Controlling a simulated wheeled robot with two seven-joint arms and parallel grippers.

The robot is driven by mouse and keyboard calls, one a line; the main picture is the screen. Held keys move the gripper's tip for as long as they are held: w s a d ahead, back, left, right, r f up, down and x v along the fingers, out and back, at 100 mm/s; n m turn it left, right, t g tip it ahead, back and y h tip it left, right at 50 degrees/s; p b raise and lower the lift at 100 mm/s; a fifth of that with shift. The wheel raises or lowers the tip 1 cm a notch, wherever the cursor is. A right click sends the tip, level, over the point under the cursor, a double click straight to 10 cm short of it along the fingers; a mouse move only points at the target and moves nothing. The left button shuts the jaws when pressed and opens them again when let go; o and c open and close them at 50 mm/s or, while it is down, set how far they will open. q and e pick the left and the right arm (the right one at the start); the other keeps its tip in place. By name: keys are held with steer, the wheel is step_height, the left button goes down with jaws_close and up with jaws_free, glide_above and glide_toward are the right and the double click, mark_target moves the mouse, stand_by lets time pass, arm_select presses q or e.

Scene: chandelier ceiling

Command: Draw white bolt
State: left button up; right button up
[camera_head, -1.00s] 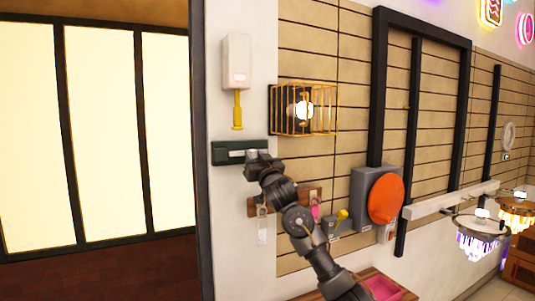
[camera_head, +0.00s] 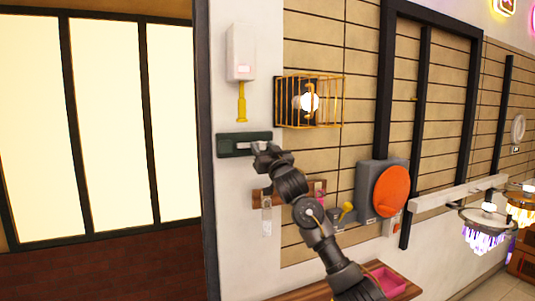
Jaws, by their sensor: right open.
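A dark green plate (camera_head: 230,149) is fixed to the white wall beside the dark door frame. A small pale bolt (camera_head: 242,145) lies level across it. My right gripper (camera_head: 262,150) is at the right end of the plate, just in front of it or at its lower edge. It hides part of that end. The jaws are open, and whether they touch the bolt cannot be told. My left gripper is not in view.
A white box with a yellow handle (camera_head: 241,90) hangs above the plate. A yellow wire cage (camera_head: 325,101) holds a glowing bulb to the right. A wooden key rack (camera_head: 268,196) is below. An orange disc (camera_head: 391,191) and pink tray (camera_head: 386,281) are further right.

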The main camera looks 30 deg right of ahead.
steer(key=b+v, duration=0.4)
steer(key=v, duration=0.6)
steer(key=shift+s+f, duration=0.2)
steer(key=shift+s, duration=0.05)
steer(key=shift+d, duration=0.1)
